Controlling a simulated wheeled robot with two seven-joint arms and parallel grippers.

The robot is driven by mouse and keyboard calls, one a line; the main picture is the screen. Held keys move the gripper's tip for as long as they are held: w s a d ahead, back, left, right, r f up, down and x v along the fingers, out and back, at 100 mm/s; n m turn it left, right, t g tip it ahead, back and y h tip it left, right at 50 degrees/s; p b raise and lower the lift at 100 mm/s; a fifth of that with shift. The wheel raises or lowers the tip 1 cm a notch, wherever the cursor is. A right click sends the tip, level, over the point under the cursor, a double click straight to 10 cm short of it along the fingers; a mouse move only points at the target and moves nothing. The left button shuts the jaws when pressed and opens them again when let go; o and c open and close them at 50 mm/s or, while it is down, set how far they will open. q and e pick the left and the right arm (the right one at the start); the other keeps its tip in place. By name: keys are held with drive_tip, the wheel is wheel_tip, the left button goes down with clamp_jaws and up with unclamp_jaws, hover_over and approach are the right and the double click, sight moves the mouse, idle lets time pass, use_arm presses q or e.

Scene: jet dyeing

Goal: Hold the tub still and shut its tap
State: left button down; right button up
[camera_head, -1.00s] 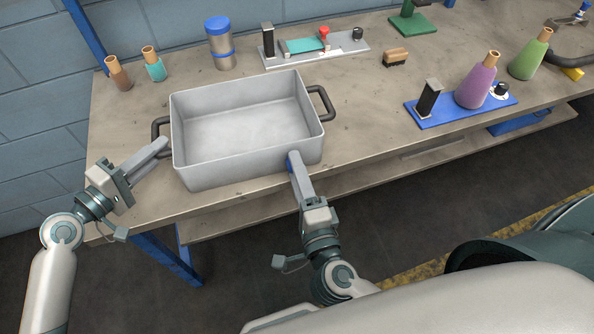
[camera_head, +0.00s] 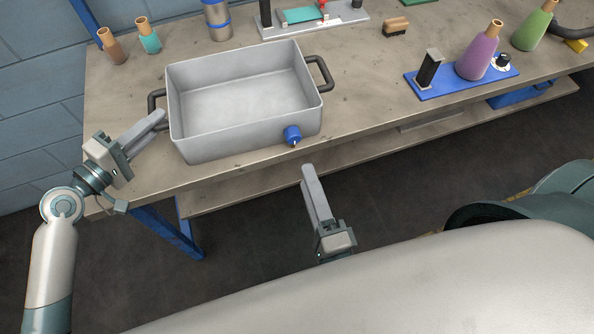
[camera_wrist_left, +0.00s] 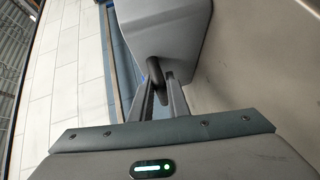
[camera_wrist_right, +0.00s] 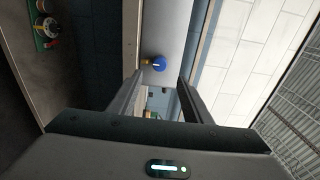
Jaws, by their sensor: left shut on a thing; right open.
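The grey metal tub (camera_head: 243,96) stands upright on the bench near its front edge, with a dark handle on each short side. Its blue tap (camera_head: 292,134) sits low on the front wall, near the right corner; it also shows in the right wrist view (camera_wrist_right: 159,64). A small white mark is on the tap. My left gripper (camera_head: 158,119) is shut on the tub's left handle (camera_head: 156,104), and the handle shows between its fingers in the left wrist view (camera_wrist_left: 155,72). My right gripper (camera_head: 310,172) is open and empty, in front of the bench and apart from the tap.
The wooden bench (camera_head: 365,105) has bare room right of the tub. A blue plate (camera_head: 432,92) with a purple flask (camera_head: 480,52) stands further right. Small bottles (camera_head: 148,37) and a blue-banded canister (camera_head: 217,20) stand behind.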

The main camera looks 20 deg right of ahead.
drive_tip(key=shift+s, duration=0.85)
use_arm(q)
drive_tip(key=c, duration=1.6)
unclamp_jaws()
drive_tip(key=v, duration=1.2)
